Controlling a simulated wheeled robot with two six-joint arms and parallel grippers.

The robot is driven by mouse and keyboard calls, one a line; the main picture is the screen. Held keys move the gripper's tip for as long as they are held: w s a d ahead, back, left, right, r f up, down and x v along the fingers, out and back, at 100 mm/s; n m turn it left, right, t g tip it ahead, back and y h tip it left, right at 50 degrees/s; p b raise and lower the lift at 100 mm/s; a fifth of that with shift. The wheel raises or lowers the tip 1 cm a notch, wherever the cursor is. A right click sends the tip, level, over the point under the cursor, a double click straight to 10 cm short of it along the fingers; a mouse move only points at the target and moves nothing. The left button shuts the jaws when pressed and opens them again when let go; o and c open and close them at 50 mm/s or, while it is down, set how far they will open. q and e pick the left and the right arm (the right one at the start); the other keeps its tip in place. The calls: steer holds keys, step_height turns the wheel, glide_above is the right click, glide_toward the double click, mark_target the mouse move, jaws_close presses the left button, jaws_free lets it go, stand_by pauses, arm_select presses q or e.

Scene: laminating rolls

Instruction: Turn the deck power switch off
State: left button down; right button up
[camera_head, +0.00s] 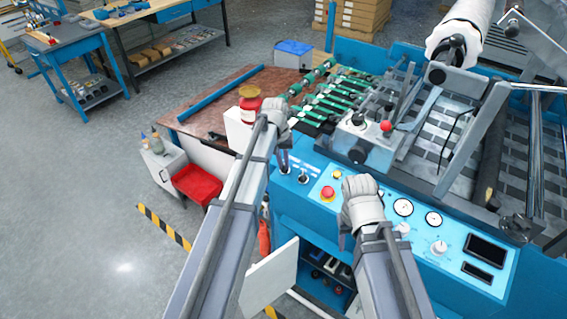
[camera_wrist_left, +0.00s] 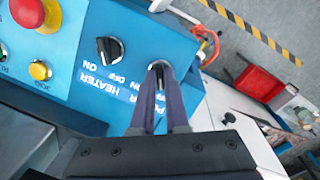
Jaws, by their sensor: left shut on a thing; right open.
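The deck power switch (camera_wrist_left: 158,66) is a dark knob on the blue control panel (camera_wrist_left: 85,85), beside lettering that is partly covered by my gripper. My left gripper (camera_wrist_left: 160,80) has its two fingers closed on this knob, and they hide much of it. In the head view, my left gripper (camera_head: 284,164) reaches down to the panel's left end. The black heater switch (camera_wrist_left: 108,49), labelled ON and OFF, sits next to the power switch and is untouched. My right gripper (camera_head: 345,240) is open over the front edge of the panel.
A red emergency button (camera_head: 327,193) and a yellow jog button (camera_head: 337,174) lie between my grippers. Gauges (camera_head: 403,207) are to the right. An open cabinet door (camera_head: 270,278) hangs below the panel. A red jar (camera_head: 249,98) stands behind my left wrist.

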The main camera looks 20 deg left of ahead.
arm_select(q)
steer(key=shift+s+f, duration=0.1)
steer(key=shift+s, duration=0.05)
steer(key=c, duration=0.9)
jaws_free()
steer(key=r+p, duration=0.5)
steer(key=a+r+p, duration=0.1)
steer(key=r+p, duration=0.1)
steer(key=shift+r+p, duration=0.35)
steer(key=shift+p, duration=0.05)
